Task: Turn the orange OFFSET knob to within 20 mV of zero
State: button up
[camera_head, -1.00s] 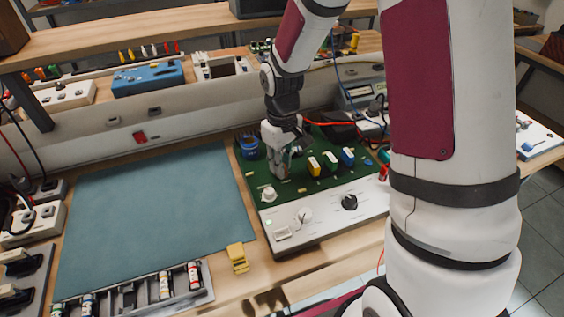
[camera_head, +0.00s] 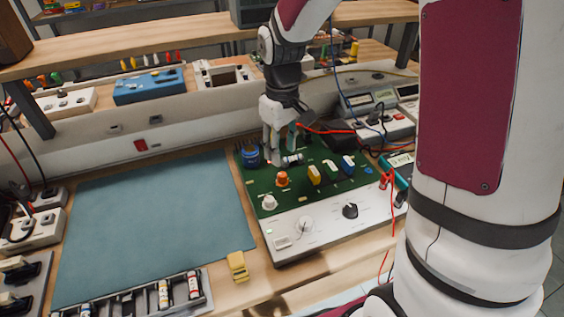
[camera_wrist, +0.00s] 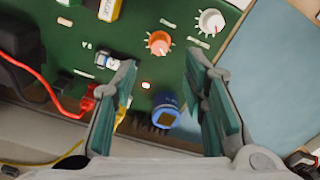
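The orange knob (camera_head: 282,179) stands on the green circuit board (camera_head: 262,184), behind the white knob at the board's left front. In the wrist view the orange knob (camera_wrist: 159,43) has a pointer mark, and the board lettering near it is too small to read. My gripper (camera_head: 281,154) is above the back left of the board, behind the orange knob and apart from it. In the wrist view my gripper (camera_wrist: 160,72) is open, with nothing between its fingers. A teal meter (camera_head: 402,162) stands to the right; its display is not legible.
A blue cylindrical part (camera_head: 250,155) and a small glass-like part (camera_head: 292,160) stand near the fingers. Red leads (camera_wrist: 62,105) run close to one finger. A white knob (camera_head: 269,202) is in front of the orange one. The teal mat (camera_head: 150,225) is clear.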

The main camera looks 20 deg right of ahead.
notch_tip(320, 180, up, 4)
dwell(0.6)
jog(key=s+r+m+t+p, duration=0.1)
jog(key=s+r+m+t, duration=0.1)
jog(key=s+r, duration=0.5)
jog(key=s+r+m+t+p, duration=0.2)
jog(key=s+r, duration=0.5)
jog(key=s, duration=1.1)
jog(key=shift+d+m, duration=0.15)
jog(key=shift+m, duration=0.15)
jog(key=shift+s, duration=0.1)
